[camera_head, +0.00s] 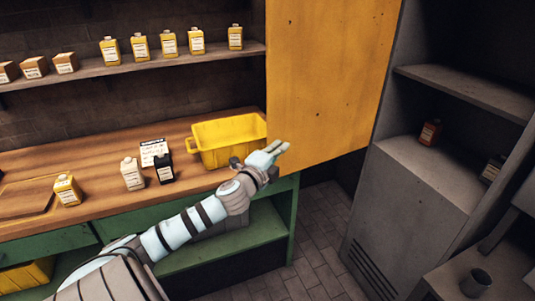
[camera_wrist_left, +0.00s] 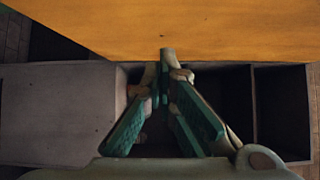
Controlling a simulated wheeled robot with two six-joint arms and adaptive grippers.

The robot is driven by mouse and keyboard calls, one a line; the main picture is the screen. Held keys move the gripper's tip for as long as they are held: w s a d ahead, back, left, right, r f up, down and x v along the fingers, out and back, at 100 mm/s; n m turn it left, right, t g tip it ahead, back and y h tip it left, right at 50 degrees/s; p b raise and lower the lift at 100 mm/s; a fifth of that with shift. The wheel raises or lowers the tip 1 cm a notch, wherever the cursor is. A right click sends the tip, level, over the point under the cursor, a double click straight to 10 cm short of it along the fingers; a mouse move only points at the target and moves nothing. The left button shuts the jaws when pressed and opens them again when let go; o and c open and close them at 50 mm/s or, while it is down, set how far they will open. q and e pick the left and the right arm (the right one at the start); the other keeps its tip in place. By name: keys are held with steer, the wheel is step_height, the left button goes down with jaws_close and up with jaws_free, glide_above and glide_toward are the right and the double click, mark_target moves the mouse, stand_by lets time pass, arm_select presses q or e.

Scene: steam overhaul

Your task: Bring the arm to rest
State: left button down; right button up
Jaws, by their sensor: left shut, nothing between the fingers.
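My left arm reaches in from the lower left in the head view. Its gripper (camera_head: 283,148) is shut and empty, in front of the yellow door panel (camera_head: 325,80) and just right of the yellow crate. In the left wrist view the fingertips (camera_wrist_left: 166,60) of my left gripper come together with nothing between them. The yellow panel (camera_wrist_left: 170,25) crosses the top of that view, close to the fingertips; I cannot tell whether they touch it. My right gripper is not in view.
A yellow crate (camera_head: 227,152), a white bottle (camera_head: 132,174), a black bottle (camera_head: 163,169) and a yellow bottle (camera_head: 67,190) stand on the wooden bench (camera_head: 100,208). A grey cabinet (camera_head: 410,215) stands at the right. Floor (camera_head: 320,215) shows between bench and cabinet.

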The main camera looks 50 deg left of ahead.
arm_select(q)
steer(key=s, duration=0.6)
steer(key=shift+f+p, duration=0.15)
steer(key=shift+p, duration=0.25)
steer(key=s+a+f+n+g, duration=0.2)
steer(key=s+a+f+g, duration=0.15)
steer(key=f, duration=0.55)
steer(key=s+a+f+n+g+y, duration=0.1)
steer(key=s+a+f+n+g, duration=0.15)
steer(key=a+f, duration=0.45)
steer(key=s+a+f+n+g, duration=0.15)
steer(key=s+f, duration=0.25)
steer(key=f, duration=0.6)
steer(key=s+d+f+n+g, duration=0.3)
steer(key=s+f+n+g, duration=0.1)
steer(key=s+f, duration=0.95)
steer(key=s+d+f+n+g+h, duration=0.2)
steer(key=s+d+f+g, duration=0.1)
steer(key=s+d+f, duration=0.8)
steer(key=s+d+f+n+g+h, duration=0.1)
steer(key=s+d+f, duration=0.2)
steer(key=d, duration=0.5)
steer(key=s+d+f+n+h, duration=0.1)
steer(key=s+d+f+h, duration=0.1)
steer(key=d, duration=0.7)
steer(key=shift+s+d+f+g, duration=0.15)
steer(key=shift+s+f+g, duration=0.2)
steer(key=shift+s+f, duration=0.4)
